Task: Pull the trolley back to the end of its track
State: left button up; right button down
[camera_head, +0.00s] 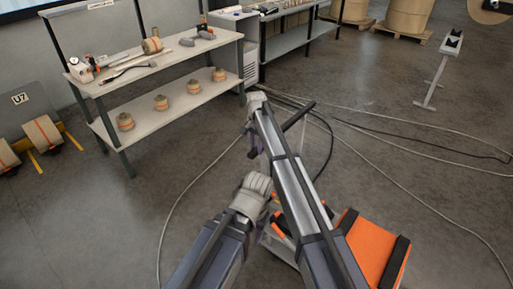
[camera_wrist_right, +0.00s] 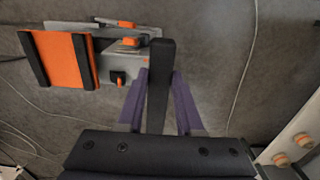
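The trolley shows at the lower right of the head view as an orange panel with black strips (camera_head: 372,248). In the right wrist view the orange panel (camera_wrist_right: 64,60) is at upper left, beside a grey base with orange parts (camera_wrist_right: 122,60). A black handle bar (camera_head: 297,117) also stands between the purple fingers in the wrist view (camera_wrist_right: 160,60). My right gripper (camera_head: 253,148) appears shut on this bar, one finger on each side; in the head view my arm partly hides it. My left gripper (camera_head: 263,228) is mostly hidden behind its own wrist.
A two-level workbench (camera_head: 180,95) with tools and rolls stands at upper left. A roll stand marked U7 (camera_head: 40,130) is at the far left. Cables (camera_head: 350,150) lie across the floor. A small post stand (camera_head: 437,75) is at upper right. Floor at right is open.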

jog(key=c, duration=0.5)
grip_release()
jog(key=shift+w+a, duration=0.15)
jog(key=shift+a, duration=0.15)
jog(key=shift+c, duration=0.2)
jog(key=shift+d, duration=0.1)
jog(key=shift+r+p, duration=0.85)
notch_tip(320, 180, up, 6)
jog(key=p, duration=0.6)
jog(key=shift+r, duration=0.1)
